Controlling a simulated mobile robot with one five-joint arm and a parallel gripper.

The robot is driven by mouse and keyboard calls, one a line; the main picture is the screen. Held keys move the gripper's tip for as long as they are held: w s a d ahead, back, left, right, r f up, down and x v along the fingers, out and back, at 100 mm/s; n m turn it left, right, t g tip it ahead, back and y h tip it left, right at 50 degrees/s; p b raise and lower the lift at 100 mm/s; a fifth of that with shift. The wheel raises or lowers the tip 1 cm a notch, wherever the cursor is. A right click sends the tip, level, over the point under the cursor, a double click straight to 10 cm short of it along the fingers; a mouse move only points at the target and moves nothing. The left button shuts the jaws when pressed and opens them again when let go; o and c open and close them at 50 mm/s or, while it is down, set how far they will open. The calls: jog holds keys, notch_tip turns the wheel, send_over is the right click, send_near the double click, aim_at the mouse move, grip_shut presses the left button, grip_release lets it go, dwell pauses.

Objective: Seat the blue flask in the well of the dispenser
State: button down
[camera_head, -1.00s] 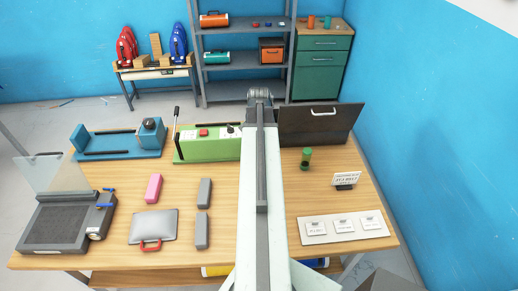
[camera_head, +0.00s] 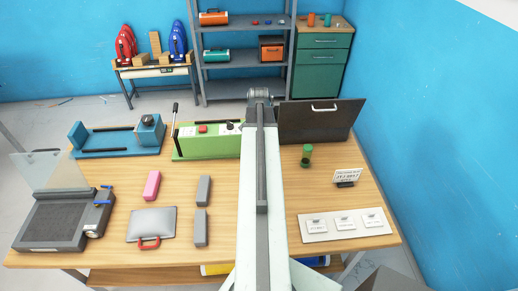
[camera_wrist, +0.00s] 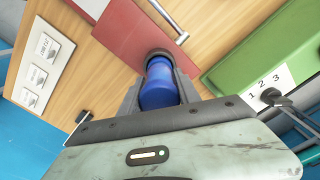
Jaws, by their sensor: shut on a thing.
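The blue flask (camera_wrist: 158,88) is between the two fingers of my gripper (camera_wrist: 160,62) in the wrist view, and the gripper is shut on it. A dark round piece shows at the flask's far end, over a reddish panel (camera_wrist: 118,32); I cannot tell whether it is part of the flask or an opening. In the head view my own arm hides the gripper and flask. A green box (camera_head: 205,146) with a red button, a dial and a lever stands left of my arm; it also shows in the wrist view (camera_wrist: 250,55) with numbers. I cannot tell which thing is the dispenser or see its well.
A dark panel with a handle (camera_head: 318,122) stands right of my arm. A green container (camera_head: 306,155), a sign (camera_head: 346,176) and a card plate (camera_head: 318,236) are on the right. A blue device (camera_head: 115,140), grey blocks (camera_head: 203,190) and a grey machine (camera_head: 60,220) are left.

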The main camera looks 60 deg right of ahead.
jog(key=shift+f+b, duration=1.1)
jog(key=shift+f, duration=0.15)
jog(key=c, duration=0.8)
grip_release()
jog(key=shift+r, duration=0.1)
notch_tip(320, 180, up, 8)
jog(key=p, duration=0.7)
jog(key=shift+p, duration=0.4)
